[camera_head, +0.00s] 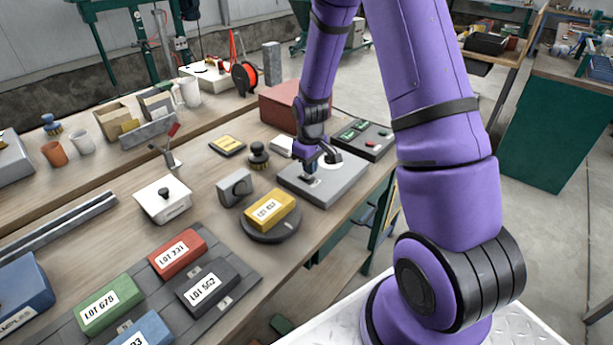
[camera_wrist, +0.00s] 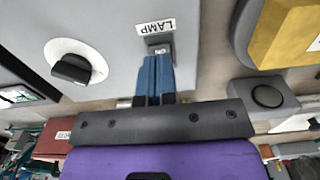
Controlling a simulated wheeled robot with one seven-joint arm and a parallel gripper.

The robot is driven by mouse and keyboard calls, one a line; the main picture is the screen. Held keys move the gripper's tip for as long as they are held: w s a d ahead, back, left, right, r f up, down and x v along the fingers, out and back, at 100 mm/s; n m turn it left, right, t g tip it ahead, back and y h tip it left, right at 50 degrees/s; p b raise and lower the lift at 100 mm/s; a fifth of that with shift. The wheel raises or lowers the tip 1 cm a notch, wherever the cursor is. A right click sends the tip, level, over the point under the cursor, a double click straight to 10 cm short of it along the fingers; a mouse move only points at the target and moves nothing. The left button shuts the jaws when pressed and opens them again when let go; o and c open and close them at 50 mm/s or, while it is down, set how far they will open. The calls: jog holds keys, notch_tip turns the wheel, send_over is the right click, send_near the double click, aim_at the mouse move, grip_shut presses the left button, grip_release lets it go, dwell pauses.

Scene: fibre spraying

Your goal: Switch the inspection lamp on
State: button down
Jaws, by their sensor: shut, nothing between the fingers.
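A grey control box (camera_head: 330,188) stands near the table's right edge. In the wrist view its top (camera_wrist: 100,25) carries a white label reading LAMP (camera_wrist: 156,27), with a small dark switch (camera_wrist: 158,48) beside it. My gripper (camera_head: 311,175) points down over the box. Its blue fingers (camera_wrist: 154,72) are shut together and empty, with their tips right at the switch and partly covering it. I cannot tell whether they touch it or which way the switch is set. A black knob on a white disc (camera_wrist: 72,68) sits to the left on the same box in the wrist view.
A yellow block marked LOT (camera_head: 270,208) rests on a round dark stand (camera_head: 272,234) next to the box. A small grey unit (camera_head: 234,187) is close by. A dark panel with buttons (camera_head: 364,138) and a red box (camera_head: 283,108) stand behind.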

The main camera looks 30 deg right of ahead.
jog(key=shift+f, duration=1.15)
dwell(0.6)
jog(key=shift+r, duration=3.55)
notch_tip(320, 180, up, 11)
jog(key=t, duration=0.1)
send_over(310, 177)
jog(key=s+a, duration=0.3)
jog(key=s+a+r+m+t, duration=0.2)
jog(key=s+a+r, duration=0.1)
jog(key=s+r, duration=0.55)
jog(key=s+a+r+m+t, duration=0.1)
jog(key=s+a+r+t, duration=0.1)
jog(key=s+r, duration=0.8)
jog(key=s+a, duration=0.1)
jog(key=s, duration=0.4)
jog(key=shift+s+r+m, duration=0.2)
jog(key=shift+s+m, duration=0.1)
jog(key=shift+s, duration=0.05)
